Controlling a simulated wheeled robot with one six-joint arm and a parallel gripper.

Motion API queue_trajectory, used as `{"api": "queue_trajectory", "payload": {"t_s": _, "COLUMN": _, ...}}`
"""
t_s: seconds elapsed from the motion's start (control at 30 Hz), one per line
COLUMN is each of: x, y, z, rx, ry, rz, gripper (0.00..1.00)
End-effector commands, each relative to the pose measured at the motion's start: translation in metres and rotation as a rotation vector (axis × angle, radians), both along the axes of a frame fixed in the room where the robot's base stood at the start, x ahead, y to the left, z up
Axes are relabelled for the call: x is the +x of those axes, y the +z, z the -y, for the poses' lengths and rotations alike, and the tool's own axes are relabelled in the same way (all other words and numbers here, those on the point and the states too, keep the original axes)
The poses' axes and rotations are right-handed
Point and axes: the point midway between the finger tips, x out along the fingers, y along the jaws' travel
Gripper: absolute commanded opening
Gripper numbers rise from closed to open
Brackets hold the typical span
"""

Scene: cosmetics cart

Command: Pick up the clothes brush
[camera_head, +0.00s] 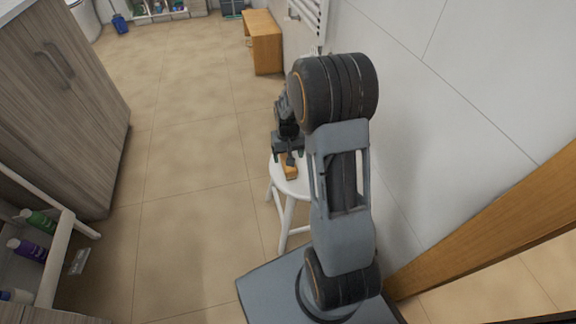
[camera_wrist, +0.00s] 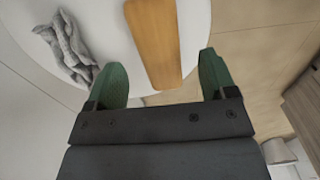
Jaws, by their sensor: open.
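The clothes brush shows as a long orange-brown wooden piece (camera_wrist: 156,42) lying on the white round stool (camera_wrist: 105,22) in the wrist view. Its near end reaches between the two green fingers of my gripper (camera_wrist: 161,68). The fingers are wide apart, with a gap on each side of the wood, and hold nothing. In the head view my gripper (camera_head: 288,150) is over the stool (camera_head: 297,187), and a small orange-brown part of the brush (camera_head: 289,172) shows below it. My arm hides much of the stool there. Bristles are not visible.
A white wall (camera_head: 450,120) stands close on the right. A wooden cabinet (camera_head: 60,95) and a shelf with bottles (camera_head: 38,222) are on the left. The tiled floor (camera_head: 190,190) between is clear.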

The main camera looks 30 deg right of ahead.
Motion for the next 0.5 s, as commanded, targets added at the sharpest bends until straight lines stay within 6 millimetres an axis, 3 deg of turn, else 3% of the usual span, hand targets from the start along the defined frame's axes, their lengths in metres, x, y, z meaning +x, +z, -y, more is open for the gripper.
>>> {"api": "queue_trajectory", "payload": {"t_s": 0.27, "x": 0.001, "y": -0.015, "z": 0.000, "rx": 0.000, "ry": 0.000, "rz": -0.001, "gripper": 0.78}}
{"api": "queue_trajectory", "payload": {"t_s": 0.5, "x": 0.003, "y": -0.048, "z": 0.001, "rx": 0.000, "ry": 0.000, "rz": -0.001, "gripper": 0.78}}
